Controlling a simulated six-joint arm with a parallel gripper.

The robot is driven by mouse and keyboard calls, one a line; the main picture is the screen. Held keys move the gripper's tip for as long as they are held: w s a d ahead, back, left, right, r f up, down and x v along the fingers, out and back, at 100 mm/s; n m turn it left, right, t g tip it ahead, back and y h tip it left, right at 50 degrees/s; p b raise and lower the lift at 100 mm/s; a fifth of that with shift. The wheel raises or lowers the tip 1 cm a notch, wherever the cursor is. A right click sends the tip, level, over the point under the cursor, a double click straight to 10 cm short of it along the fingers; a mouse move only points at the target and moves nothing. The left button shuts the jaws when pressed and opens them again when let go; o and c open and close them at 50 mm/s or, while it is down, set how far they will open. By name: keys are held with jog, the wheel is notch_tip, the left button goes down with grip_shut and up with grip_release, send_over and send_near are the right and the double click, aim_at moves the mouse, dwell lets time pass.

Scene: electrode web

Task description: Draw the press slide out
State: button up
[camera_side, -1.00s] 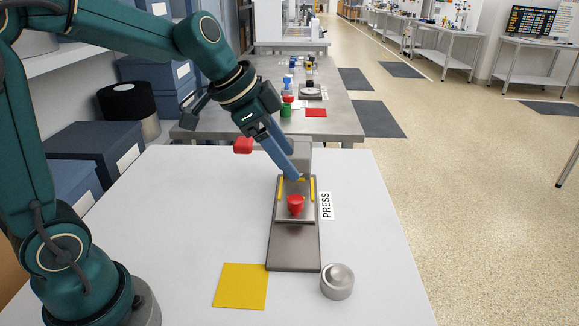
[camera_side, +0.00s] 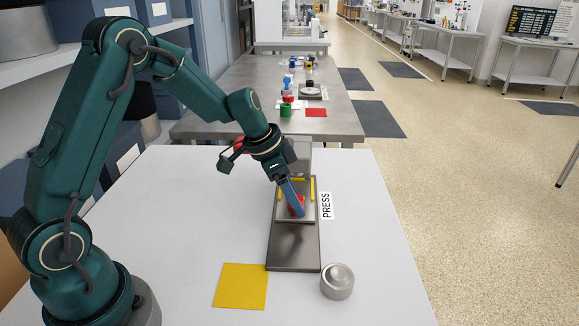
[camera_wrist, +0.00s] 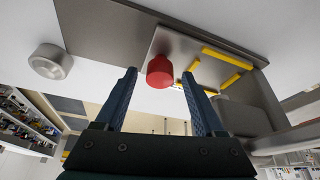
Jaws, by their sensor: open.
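The press (camera_side: 293,250) is a grey metal base on the white table, with a slide plate (camera_side: 310,217) lying on it, marked by yellow strips. The slide's red knob (camera_side: 299,204) is partly hidden behind my gripper (camera_side: 297,208) in the side view. In the wrist view the red knob (camera_wrist: 161,71) stands just beyond and between the open blue fingers (camera_wrist: 160,80). The fingers do not visibly close on it. Whether they touch it cannot be told.
A round metal weight (camera_side: 337,281) stands at the front right of the press, and it also shows in the wrist view (camera_wrist: 50,61). A yellow square (camera_side: 241,286) lies at the front left. A grey block (camera_side: 301,155) rises behind the slide. The table's right side is clear.

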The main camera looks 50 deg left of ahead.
grip_shut()
dwell(1.4)
